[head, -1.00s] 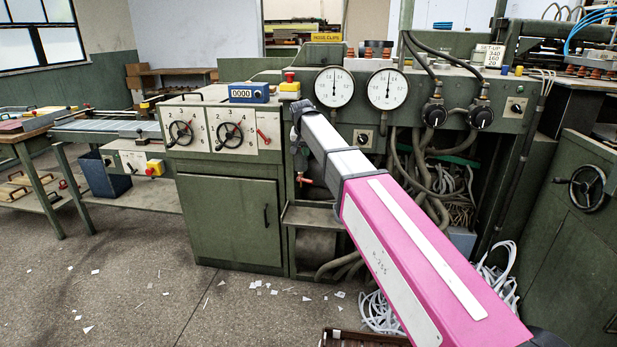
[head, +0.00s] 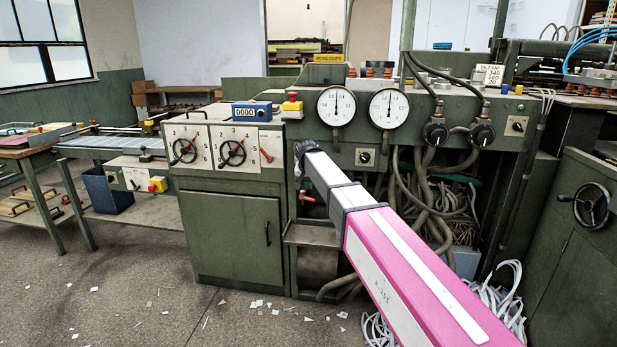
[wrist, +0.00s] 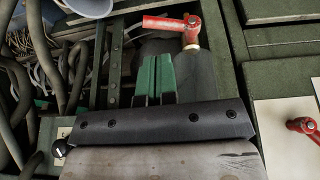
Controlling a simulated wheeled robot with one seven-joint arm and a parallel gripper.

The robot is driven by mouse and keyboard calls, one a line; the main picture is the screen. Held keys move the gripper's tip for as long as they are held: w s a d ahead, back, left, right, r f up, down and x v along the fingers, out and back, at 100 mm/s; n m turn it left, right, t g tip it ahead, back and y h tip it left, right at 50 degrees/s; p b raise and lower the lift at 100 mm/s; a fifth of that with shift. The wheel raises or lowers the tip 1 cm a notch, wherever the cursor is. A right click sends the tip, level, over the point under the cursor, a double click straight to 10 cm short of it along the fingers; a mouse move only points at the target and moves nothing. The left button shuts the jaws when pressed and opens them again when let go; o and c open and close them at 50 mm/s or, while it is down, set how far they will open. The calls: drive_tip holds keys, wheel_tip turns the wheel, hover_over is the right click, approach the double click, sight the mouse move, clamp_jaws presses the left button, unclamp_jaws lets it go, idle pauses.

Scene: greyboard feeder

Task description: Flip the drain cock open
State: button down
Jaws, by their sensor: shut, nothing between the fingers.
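The drain cock has a red lever handle (wrist: 168,23) lying crosswise near the top of the wrist view. Its pivot is at the right end, above a pale fitting and a grey cylinder. In the head view a small bit of red handle (head: 307,198) shows just below the end of my arm. My gripper (wrist: 155,62) has green fingers, shut together and empty. In the wrist view the fingertips lie below the red lever, apart from it in the picture; the depth gap is hard to judge. In the head view my arm hides the fingers.
The green cabinet (head: 236,240) stands left of the cock, with handwheels and a red panel lever (head: 266,155) above; one panel lever also shows in the wrist view (wrist: 303,126). Dark hoses (head: 425,190) hang to the right. A shelf (head: 312,233) lies below.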

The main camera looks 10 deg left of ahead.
sight(313, 200)
drive_tip(key=shift+s+x, duration=0.15)
drive_tip(key=shift+x, duration=1.2)
drive_tip(key=shift+s+x, duration=0.15)
drive_tip(key=shift+x, duration=1.15)
drive_tip(key=shift+d+f+y, duration=0.3)
drive_tip(key=shift+f+y, duration=0.1)
drive_tip(key=shift+y, duration=0.1)
drive_tip(key=y, duration=0.1)
drive_tip(key=f+y, duration=0.1)
drive_tip(key=y, duration=0.1)
drive_tip(key=shift+s+d+f+m, duration=0.1)
drive_tip(key=shift+d+f+m, duration=0.1)
drive_tip(key=shift+d+m, duration=0.2)
wheel_tip(313, 200, down, 2)
drive_tip(key=y, duration=0.4)
drive_tip(key=shift+f+m, duration=0.1)
drive_tip(key=shift+m, duration=0.3)
drive_tip(key=f+y, duration=0.1)
drive_tip(key=y, duration=0.1)
drive_tip(key=a+f+m+t+y, duration=0.1)
drive_tip(key=y, duration=0.1)
drive_tip(key=f+y, duration=0.1)
drive_tip(key=y, duration=0.1)
drive_tip(key=shift+a+m+y, duration=0.3)
drive_tip(key=shift+a+f+t, duration=0.3)
drive_tip(key=shift+a+f, duration=0.05)
drive_tip(key=shift+a, duration=0.05)
drive_tip(key=shift+d, duration=0.1)
